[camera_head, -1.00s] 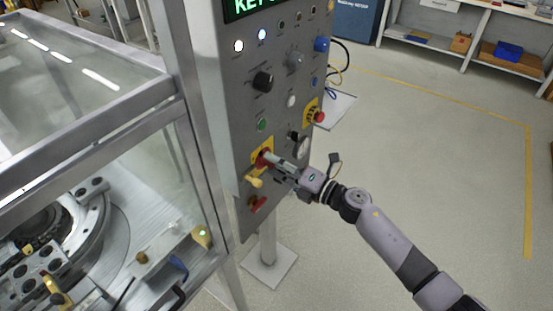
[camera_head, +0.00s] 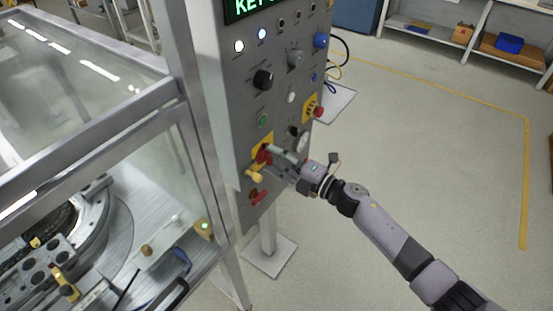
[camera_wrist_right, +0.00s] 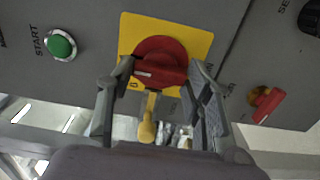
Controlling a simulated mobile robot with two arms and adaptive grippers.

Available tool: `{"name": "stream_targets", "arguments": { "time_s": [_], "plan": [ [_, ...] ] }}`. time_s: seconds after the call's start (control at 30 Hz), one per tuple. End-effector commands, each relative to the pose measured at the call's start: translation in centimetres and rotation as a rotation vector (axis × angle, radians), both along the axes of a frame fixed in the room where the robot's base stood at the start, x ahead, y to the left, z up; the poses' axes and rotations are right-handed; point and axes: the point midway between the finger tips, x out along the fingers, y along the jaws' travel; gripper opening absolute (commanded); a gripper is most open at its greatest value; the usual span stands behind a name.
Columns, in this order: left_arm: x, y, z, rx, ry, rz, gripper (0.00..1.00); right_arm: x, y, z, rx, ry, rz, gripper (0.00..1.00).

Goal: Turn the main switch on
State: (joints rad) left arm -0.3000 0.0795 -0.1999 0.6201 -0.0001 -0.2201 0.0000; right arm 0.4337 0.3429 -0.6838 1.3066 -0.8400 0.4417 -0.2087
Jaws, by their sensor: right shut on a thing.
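The main switch is a red rotary knob on a yellow plate on the grey control panel (camera_head: 215,100). In the right wrist view the red knob (camera_wrist_right: 160,58) sits on the yellow plate (camera_wrist_right: 195,38), with a yellow tag or key piece (camera_wrist_right: 148,120) hanging below it. My right gripper (camera_head: 272,158) is at the panel's lower part, shut on the red knob. In the right wrist view its two fingers (camera_wrist_right: 160,80) stand on either side of the knob. The fingers hide part of the knob in the head view. My left gripper is not in view.
A green start button (camera_wrist_right: 61,44) and a smaller red switch (camera_wrist_right: 266,102) flank the main switch. A red emergency button (camera_head: 318,111) is at the panel's right edge. A glass-walled machine (camera_head: 90,130) stands at the left. The floor at the right is clear.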

Motion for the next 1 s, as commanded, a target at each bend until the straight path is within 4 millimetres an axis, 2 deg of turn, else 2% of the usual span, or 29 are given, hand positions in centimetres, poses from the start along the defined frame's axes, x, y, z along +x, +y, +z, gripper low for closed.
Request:
{"name": "stream_targets", "arguments": {
  "time_s": [0.17, 0.2, 0.47, 0.8, 1.0],
  "plan": [
    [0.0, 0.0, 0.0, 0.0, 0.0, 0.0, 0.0, 0.0, 0.0, 0.0, 0.002, 0.003, -0.001, 0.19],
    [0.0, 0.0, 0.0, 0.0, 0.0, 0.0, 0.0, 0.0, 0.0, 0.0, 0.002, 0.003, -0.001, 0.48],
    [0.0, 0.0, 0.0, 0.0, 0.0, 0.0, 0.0, 0.0, 0.0, 0.0, 0.001, 0.002, -0.001, 0.66],
    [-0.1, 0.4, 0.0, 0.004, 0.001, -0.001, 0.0, -0.1, -0.2, -0.1, 0.0, 0.001, -0.001, 0.67],
    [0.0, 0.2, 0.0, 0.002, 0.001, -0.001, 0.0, -1.6, -2.3, -0.1, -0.002, 0.002, -0.001, 0.67]
  ]
}}
